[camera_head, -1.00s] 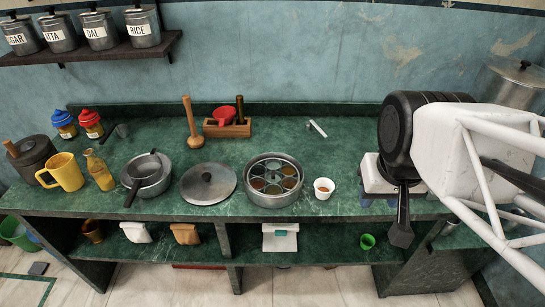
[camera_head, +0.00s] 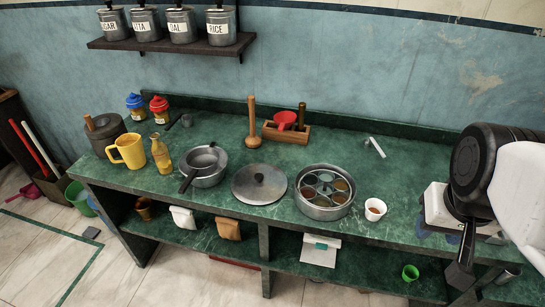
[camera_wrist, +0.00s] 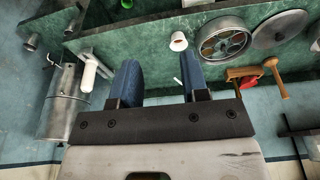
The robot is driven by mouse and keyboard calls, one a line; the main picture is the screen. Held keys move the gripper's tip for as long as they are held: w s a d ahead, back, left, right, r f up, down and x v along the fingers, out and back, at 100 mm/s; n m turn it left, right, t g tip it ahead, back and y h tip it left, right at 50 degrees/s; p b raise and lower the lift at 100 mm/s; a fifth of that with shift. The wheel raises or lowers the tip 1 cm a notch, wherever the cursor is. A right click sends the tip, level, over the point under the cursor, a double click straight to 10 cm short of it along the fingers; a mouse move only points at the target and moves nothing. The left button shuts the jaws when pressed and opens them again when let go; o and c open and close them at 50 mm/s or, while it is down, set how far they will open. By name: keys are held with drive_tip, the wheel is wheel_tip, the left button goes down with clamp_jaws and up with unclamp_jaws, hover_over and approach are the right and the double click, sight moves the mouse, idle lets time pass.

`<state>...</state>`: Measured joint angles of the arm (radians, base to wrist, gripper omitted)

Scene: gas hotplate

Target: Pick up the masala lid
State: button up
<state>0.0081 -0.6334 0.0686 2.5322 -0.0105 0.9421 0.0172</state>
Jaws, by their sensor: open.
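The masala lid, a flat round grey metal lid (camera_head: 246,191) with a dark knob, lies on the green counter, just left of the open round masala box (camera_head: 324,211). In the wrist view, the lid (camera_wrist: 266,38) is at the upper right, beside the masala box (camera_wrist: 202,45). My gripper (camera_wrist: 160,70) shows there with two blue fingers spread apart and nothing between them. It is apart from the lid.
A steel pan (camera_head: 205,180) stands left of the lid. A white cup (camera_head: 375,209) is right of the masala box. A wooden pestle (camera_head: 253,125) and a wooden holder (camera_head: 287,133) stand behind. The counter's front edge is close to the lid.

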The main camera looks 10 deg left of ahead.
idle(0.3)
drive_tip(key=o, duration=0.4)
